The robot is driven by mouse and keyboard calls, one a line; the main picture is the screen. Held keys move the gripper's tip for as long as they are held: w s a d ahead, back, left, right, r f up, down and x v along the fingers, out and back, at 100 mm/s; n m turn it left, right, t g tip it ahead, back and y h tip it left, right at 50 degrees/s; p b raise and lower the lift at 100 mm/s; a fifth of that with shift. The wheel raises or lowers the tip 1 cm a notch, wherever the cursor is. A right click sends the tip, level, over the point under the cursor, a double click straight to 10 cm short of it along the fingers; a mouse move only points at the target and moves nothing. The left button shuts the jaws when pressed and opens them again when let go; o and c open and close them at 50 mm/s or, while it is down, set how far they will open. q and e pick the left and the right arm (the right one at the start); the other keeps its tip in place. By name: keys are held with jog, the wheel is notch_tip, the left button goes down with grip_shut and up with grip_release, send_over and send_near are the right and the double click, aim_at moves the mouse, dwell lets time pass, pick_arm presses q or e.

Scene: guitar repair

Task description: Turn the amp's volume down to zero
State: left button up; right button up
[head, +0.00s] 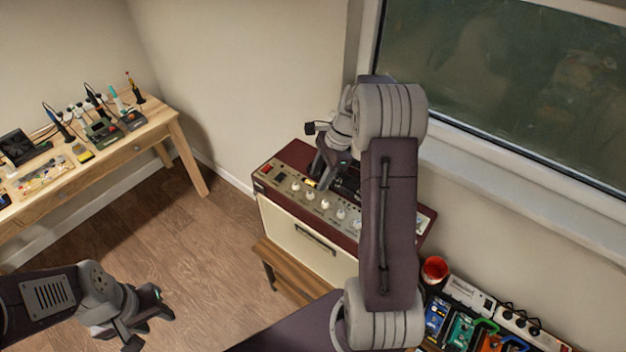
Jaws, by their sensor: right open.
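The amp (290,228) has a cream front and a dark red top, with a row of pale knobs (325,204) along its sloped control panel. It stands on a wooden bench below the window. My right gripper (322,175) is open over the back edge of the knob row, left of the panel's middle. I cannot tell whether it touches a knob. My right arm hides the right part of the panel; the knob labels and settings are too small to read. My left gripper (150,318) is open and empty above the floor, well away from the amp.
A wooden workbench (150,135) with soldering tools and small parts stands at the left wall. A red cup (434,269) and several coloured pedals (462,328) are at the lower right. The wooden bench (285,268) juts out before the amp. Open floor (190,245) lies left of it.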

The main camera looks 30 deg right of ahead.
aim_at(311, 193)
jog(key=f+m, duration=0.1)
jog(key=f, duration=0.1)
jog(key=w+f+m+p, duration=0.1)
jog(key=f, duration=0.1)
jog(key=w+f+m, duration=0.1)
jog(key=f, duration=0.2)
jog(key=shift+w+a+y+p, duration=0.1)
jog(key=shift+w+y+p, duration=0.1)
jog(key=shift+y+p, duration=0.15)
jog(key=shift+a+f, duration=0.25)
jog(key=shift+f, duration=0.35)
grip_shut()
